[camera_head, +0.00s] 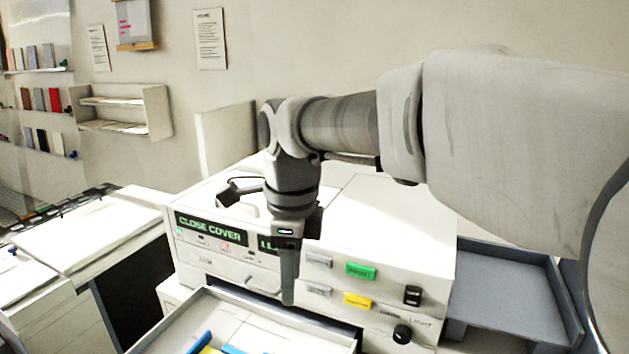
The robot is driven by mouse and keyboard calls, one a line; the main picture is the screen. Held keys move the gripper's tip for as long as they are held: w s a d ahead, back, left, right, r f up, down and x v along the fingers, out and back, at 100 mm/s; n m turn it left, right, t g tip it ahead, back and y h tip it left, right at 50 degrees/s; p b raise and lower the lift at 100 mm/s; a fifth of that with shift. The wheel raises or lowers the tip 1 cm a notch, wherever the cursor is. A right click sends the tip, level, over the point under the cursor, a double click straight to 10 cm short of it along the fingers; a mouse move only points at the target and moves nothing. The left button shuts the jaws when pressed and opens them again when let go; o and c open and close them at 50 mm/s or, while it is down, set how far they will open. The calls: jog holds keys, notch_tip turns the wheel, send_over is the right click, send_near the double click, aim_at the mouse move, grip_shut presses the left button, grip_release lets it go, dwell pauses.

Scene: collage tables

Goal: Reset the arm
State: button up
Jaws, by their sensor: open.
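My arm reaches in from the right across the picture, bent at the wrist so that my gripper (288,290) points straight down. The gripper hangs in front of the white machine (405,235) and above the back edge of the open tray (190,311). The fingers are seen nearly edge-on, and nothing shows between them. The gripper covers part of the machine's front panel, including part of a second green display beside the one reading "CLOSE COVER" (211,226).
Blue and yellow pieces lie in the open tray. The machine's front has a green button (361,271), a yellow button (357,300) and a black knob (402,334). A grey tray (505,290) stands at the right. A white-topped counter (85,235) is at the left.

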jog(key=s+d+f+n+t, duration=0.1)
jog(key=s+d+n+t, duration=0.1)
jog(key=s+d+n, duration=0.4)
jog(key=s+d+f+n+t, duration=0.2)
jog(key=s+d+n, duration=0.4)
jog(key=d+n, duration=0.6)
jog(key=shift+s+d+n+t, duration=0.25)
jog(key=shift+s+n+t, duration=0.15)
jog(key=shift+n, duration=0.1)
jog(key=shift+a+f, duration=0.1)
